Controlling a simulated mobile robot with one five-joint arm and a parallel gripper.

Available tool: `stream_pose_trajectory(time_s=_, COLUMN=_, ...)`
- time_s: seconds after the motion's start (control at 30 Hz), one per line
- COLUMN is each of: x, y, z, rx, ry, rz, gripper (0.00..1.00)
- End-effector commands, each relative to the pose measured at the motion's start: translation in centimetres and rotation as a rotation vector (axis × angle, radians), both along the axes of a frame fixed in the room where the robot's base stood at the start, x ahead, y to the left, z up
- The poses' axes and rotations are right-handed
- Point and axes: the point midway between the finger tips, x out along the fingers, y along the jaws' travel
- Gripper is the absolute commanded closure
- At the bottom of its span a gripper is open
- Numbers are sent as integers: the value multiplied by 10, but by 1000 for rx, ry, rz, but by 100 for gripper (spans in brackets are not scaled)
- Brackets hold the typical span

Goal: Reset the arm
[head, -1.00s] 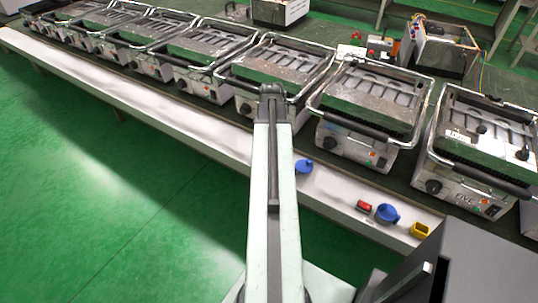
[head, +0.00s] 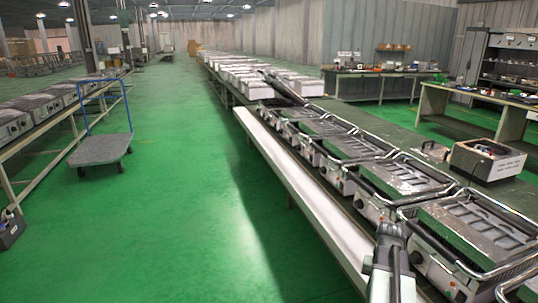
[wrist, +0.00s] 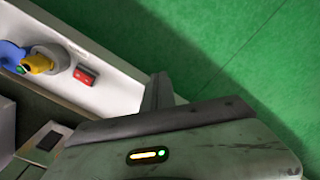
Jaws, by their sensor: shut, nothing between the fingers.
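My arm shows at the lower right of the head view, a pale link with a dark joint on top, in front of the row of grills. The gripper's end is not visible there. In the wrist view my gripper (wrist: 157,93) appears as narrow grey fingers, shut and empty, above a dark bar and a pale body with a small lit indicator. The fingers point toward the edge of a white ledge and the green floor. They hold nothing.
A white ledge (head: 300,185) runs along the row of metal grills (head: 402,180). A yellow part (wrist: 38,64), a blue part (wrist: 12,55) and a red part (wrist: 85,75) lie on it. A cart (head: 101,150) stands on the left. The green floor between is clear.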

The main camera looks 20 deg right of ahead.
Motion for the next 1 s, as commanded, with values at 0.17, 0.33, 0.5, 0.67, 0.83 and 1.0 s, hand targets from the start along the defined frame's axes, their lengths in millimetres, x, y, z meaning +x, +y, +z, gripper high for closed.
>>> stream_pose_trajectory(time_s=0.17, x=71, y=140, z=0, rx=-1, ry=1, rz=277, gripper=100)
stream_pose_trajectory(time_s=0.33, x=94, y=245, z=0, rx=0, ry=1, rz=475, gripper=100)
stream_pose_trajectory(time_s=0.5, x=95, y=329, z=0, rx=0, ry=1, rz=634, gripper=100)
stream_pose_trajectory(time_s=0.67, x=74, y=375, z=11, rx=-1, ry=0, rz=744, gripper=100)
stream_pose_trajectory(time_s=0.83, x=79, y=372, z=65, rx=0, ry=1, rz=738, gripper=100)
stream_pose_trajectory(time_s=1.0, x=79, y=372, z=112, rx=1, ry=0, rz=737, gripper=100)
